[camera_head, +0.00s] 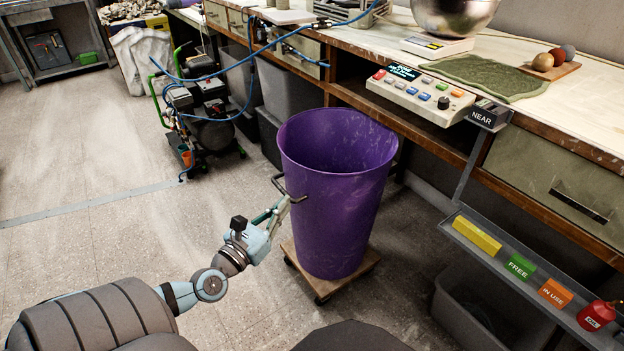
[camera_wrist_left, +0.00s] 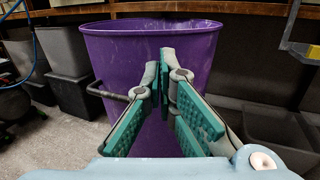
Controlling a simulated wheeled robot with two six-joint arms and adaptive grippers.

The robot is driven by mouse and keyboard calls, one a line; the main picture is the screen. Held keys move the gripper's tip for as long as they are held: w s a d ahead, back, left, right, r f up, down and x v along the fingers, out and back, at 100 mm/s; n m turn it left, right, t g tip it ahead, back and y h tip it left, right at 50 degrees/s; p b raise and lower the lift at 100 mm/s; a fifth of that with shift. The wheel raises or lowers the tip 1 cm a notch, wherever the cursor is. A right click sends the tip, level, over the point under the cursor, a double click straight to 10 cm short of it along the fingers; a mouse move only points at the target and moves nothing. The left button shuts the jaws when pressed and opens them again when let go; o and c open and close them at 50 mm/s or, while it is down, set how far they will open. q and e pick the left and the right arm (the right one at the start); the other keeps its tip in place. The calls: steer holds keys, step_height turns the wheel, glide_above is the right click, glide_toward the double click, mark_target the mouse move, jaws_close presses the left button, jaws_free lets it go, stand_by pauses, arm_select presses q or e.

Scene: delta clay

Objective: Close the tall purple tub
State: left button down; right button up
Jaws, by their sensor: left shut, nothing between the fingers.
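The tall purple tub (camera_head: 335,205) stands upright on a low wooden dolly (camera_head: 318,284) in the head view. Its top is open and its inside shows. A dark bar handle (camera_head: 277,184) sticks out from its left side. My left gripper (camera_head: 285,202) is at the tub's near left side, close to the handle. In the left wrist view the tub (camera_wrist_left: 230,50) fills the middle, with the handle (camera_wrist_left: 105,94) left of the fingers. The left gripper's fingertips (camera_wrist_left: 165,62) are together and empty; I cannot tell whether they touch the tub. My right gripper is not in view.
A workbench (camera_head: 395,58) with a control panel (camera_head: 420,93) runs behind and right of the tub. A narrow shelf (camera_head: 530,262) with labelled blocks and a grey bin (camera_head: 487,300) stand at right. A compressor (camera_head: 200,115) with blue hose stands behind left. The left floor is clear.

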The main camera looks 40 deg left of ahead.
mark_target(312, 171)
arm_select(q)
steer(key=w, duration=0.3)
steer(key=w+a, duration=0.1)
steer(key=w, duration=0.5)
steer(key=shift+w+a+r, duration=0.25)
steer(key=shift+w, duration=0.7)
